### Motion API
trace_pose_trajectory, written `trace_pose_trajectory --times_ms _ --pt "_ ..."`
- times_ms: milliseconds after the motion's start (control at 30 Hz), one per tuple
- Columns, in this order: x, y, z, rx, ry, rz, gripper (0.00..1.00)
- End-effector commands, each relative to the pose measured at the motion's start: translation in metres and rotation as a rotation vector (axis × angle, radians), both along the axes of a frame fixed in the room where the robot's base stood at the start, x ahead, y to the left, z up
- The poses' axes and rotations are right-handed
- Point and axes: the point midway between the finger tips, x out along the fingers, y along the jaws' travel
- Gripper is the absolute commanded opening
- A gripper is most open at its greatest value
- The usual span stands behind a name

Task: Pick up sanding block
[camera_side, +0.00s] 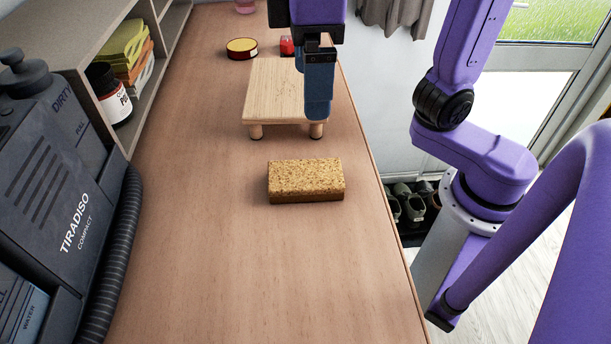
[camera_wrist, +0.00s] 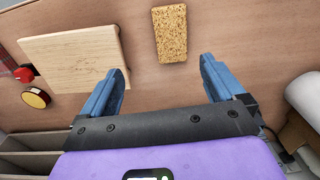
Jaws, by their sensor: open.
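The sanding block (camera_side: 305,181) is a tan, speckled brick with a darker brown lower part. It lies flat on the wooden counter in front of the small wooden stand, and in the wrist view it (camera_wrist: 170,34) lies ahead of the fingers, a little left of their midline. My gripper (camera_side: 318,112) has blue fingers and hangs over the right part of the stand, above and behind the block. In the wrist view the fingers (camera_wrist: 163,90) are spread wide with nothing between them.
The low wooden stand (camera_side: 280,88) is behind the block, with a yellow-topped tin (camera_side: 242,48) and a red item (camera_side: 287,46) farther back. A dark machine (camera_side: 50,190) with a hose (camera_side: 118,260) stands left, beside a shelf (camera_side: 80,40). The counter (camera_side: 240,270) in front is clear.

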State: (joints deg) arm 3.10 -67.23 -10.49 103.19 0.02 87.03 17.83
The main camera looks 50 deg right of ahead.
Motion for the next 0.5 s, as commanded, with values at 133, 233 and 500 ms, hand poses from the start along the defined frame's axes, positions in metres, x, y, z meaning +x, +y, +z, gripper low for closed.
trace_pose_trajectory --times_ms 133,233,500 --pt "0.000 0.018 0.020 -0.002 0.001 -0.036 0.96" --pt "0.000 0.022 0.026 -0.005 0.002 -0.048 0.96" --pt "-0.001 0.021 -0.001 -0.009 0.004 -0.052 0.96"
